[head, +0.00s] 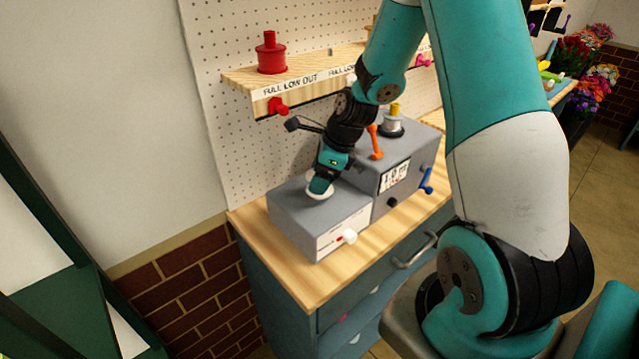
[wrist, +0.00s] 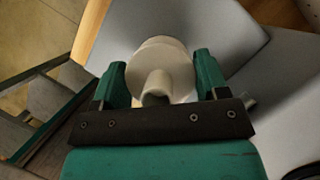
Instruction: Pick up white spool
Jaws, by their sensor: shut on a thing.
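The white spool (wrist: 164,62) is between the two green fingers of my gripper (wrist: 160,85) in the wrist view, and the gripper is shut on it. In the head view the white spool (head: 319,194) shows at the tip of my gripper (head: 321,184), at the top of the low grey box (head: 290,215). The gripper hides most of the spool there. I cannot tell whether the spool touches the box top.
A taller grey box (head: 402,165) with a dial, an orange lever (head: 375,141) and a spool with a yellow top (head: 393,121) stands to the right. A red spool (head: 271,54) sits on the wooden shelf (head: 240,80) above. A white knob (head: 348,236) sticks out in front.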

